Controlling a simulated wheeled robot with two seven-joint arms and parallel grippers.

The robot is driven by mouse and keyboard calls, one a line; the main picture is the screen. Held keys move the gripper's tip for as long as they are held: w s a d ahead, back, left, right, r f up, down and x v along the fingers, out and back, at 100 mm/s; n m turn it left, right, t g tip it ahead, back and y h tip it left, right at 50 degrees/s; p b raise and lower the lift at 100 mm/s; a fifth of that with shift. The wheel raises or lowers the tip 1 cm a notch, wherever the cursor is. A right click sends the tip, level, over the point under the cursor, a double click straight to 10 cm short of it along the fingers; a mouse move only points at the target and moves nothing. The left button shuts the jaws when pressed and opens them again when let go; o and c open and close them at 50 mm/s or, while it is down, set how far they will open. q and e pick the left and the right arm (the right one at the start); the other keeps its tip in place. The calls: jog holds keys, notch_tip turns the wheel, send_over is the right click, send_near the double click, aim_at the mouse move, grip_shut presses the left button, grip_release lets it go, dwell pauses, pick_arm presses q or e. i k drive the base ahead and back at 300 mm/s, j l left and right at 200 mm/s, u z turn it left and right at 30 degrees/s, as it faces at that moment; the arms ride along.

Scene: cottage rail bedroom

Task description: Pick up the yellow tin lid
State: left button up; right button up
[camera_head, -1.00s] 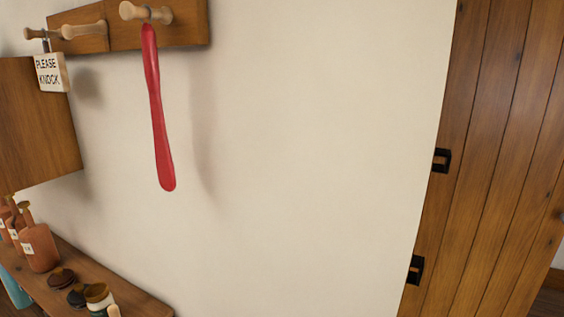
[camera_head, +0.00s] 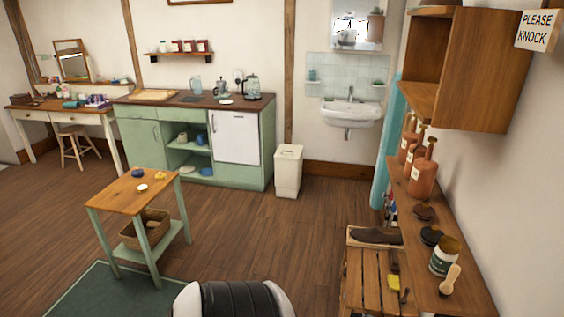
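A small yellow item (camera_head: 158,175), too small to make out as a lid for certain, lies on the small wooden-topped table (camera_head: 115,196) left of centre. Beside it on the same top are a blue round item (camera_head: 137,173) and a flat white disc (camera_head: 142,187). Neither of my grippers is in view.
A green kitchen unit (camera_head: 266,150) and a white bin (camera_head: 288,172) stand behind. A shelf (camera_head: 470,298) with bottles and jars runs along the right, beside a slatted wooden crate (camera_head: 352,285).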

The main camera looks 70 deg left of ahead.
aim_at(160, 176)
jog(key=u, duration=3.3)
